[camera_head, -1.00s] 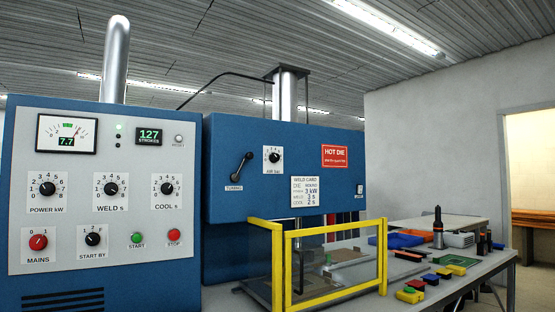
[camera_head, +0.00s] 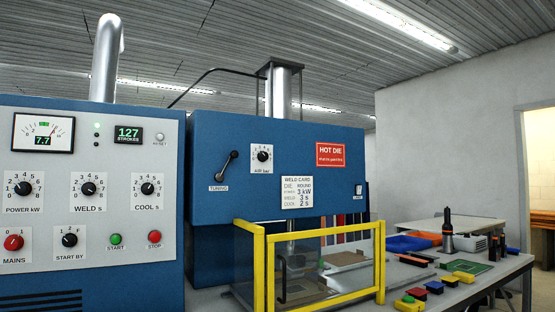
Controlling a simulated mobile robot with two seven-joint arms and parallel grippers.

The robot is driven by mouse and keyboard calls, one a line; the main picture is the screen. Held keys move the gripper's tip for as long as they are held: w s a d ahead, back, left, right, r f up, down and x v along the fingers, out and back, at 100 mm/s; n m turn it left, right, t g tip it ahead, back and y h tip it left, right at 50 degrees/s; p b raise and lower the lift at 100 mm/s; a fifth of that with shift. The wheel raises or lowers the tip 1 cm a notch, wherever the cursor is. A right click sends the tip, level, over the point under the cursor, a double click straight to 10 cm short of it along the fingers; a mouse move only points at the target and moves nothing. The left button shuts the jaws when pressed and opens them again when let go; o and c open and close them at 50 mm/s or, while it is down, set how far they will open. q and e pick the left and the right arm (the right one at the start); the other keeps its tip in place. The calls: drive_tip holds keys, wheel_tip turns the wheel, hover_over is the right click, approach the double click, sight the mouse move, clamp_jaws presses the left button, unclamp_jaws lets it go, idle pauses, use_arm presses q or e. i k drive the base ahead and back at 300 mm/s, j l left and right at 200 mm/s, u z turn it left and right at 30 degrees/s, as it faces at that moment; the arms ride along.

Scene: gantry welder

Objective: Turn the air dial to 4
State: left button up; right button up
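The air dial (camera_head: 262,156) is a small black knob on a white square plate marked "AIR bar". It sits on the blue press head (camera_head: 220,135), right of the black tuning lever (camera_head: 223,165). The numbers around the knob are too small to read, and I cannot tell which one its pointer is at. Neither of my grippers shows in the head view.
The grey control panel (camera_head: 90,220) with its dials stands on the left. A yellow-framed guard (camera_head: 320,232) stands below the press head. The bench (camera_head: 480,272) on the right holds trays, a dark bottle-shaped tool (camera_head: 447,232) and several small coloured blocks.

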sight(262, 156)
drive_tip(key=i+l, duration=0.15)
drive_tip(key=l, duration=0.25)
drive_tip(key=i+l, duration=0.15)
drive_tip(key=l, duration=0.2)
drive_tip(key=i+l, duration=0.15)
drive_tip(key=l, duration=0.25)
drive_tip(key=i+l, duration=0.15)
drive_tip(key=l, duration=0.25)
drive_tip(key=i+l, duration=0.15)
drive_tip(key=l, duration=0.2)
drive_tip(key=i+l, duration=0.15)
drive_tip(key=l, duration=0.25)
